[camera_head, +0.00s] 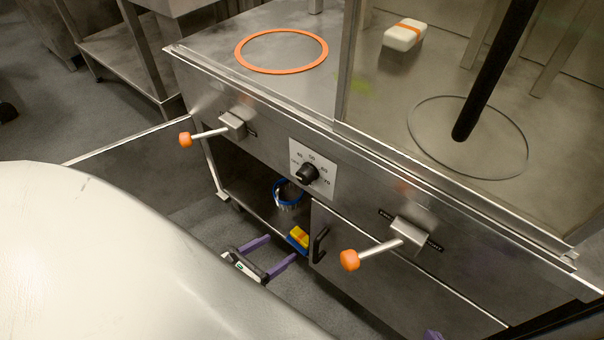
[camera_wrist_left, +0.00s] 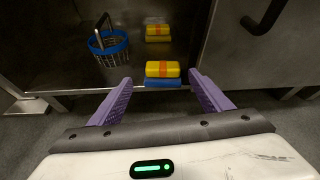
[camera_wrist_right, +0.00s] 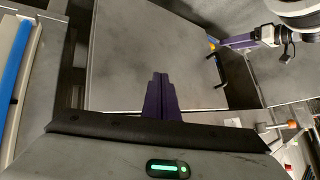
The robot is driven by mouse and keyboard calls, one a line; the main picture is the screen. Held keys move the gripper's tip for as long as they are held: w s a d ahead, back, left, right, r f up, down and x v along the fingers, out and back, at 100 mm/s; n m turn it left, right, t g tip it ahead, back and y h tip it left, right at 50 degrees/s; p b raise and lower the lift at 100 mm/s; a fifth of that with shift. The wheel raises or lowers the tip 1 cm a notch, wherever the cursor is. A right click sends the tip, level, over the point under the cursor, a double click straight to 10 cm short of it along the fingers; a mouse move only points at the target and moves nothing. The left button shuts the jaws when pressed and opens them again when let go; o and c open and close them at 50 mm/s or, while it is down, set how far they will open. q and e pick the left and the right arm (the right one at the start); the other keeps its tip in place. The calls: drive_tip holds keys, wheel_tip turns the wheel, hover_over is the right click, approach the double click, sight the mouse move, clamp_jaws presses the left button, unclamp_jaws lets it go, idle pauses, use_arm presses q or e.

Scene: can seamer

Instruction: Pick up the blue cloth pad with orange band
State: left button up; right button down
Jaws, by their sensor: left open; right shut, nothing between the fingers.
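A blue pad (camera_wrist_left: 162,83) lies under a yellow pad with an orange band (camera_wrist_left: 162,69) at the front of the cabinet's open lower shelf. An orange band on the blue pad cannot be made out. In the head view the blue pad (camera_head: 294,240) shows only partly beside the yellow pad (camera_head: 301,234). My left gripper (camera_head: 283,246) is open and empty, its purple fingers pointing at the stack from in front; the left wrist view shows the stack between and beyond the fingertips (camera_wrist_left: 160,77). My right gripper (camera_wrist_right: 160,78) is shut and empty, in front of a grey metal panel.
A blue-rimmed wire basket (camera_wrist_left: 108,48) stands left of the stack; more pads (camera_wrist_left: 158,32) lie deeper on the shelf. A cabinet door with a black handle (camera_head: 320,244) is right of the opening. Orange-knobbed levers (camera_head: 349,260) stick out above. A white pad (camera_head: 404,35) lies on top.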

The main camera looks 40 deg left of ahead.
sight(299, 238)
use_arm(q)
drive_tip(key=shift+m, duration=0.9)
drive_tip(key=b+x, duration=0.1)
drive_tip(key=x, duration=0.2)
drive_tip(key=b+x, duration=0.2)
drive_tip(key=x, duration=0.1)
drive_tip(key=b+x, duration=0.2)
drive_tip(key=x, duration=0.1)
drive_tip(key=shift+w+d+f, duration=0.15)
drive_tip(key=shift+d+f, duration=0.15)
drive_tip(key=shift+f, duration=0.2)
drive_tip(key=shift+w, duration=0.2)
use_arm(e)
drive_tip(key=a+r, duration=0.1)
drive_tip(key=a+r+t+y, duration=0.1)
drive_tip(key=a+r+y, duration=0.1)
drive_tip(key=r, duration=0.1)
drive_tip(key=shift+w+t, duration=0.3)
drive_tip(key=shift+w, duration=0.1)
use_arm(q)
drive_tip(key=c, duration=0.8)
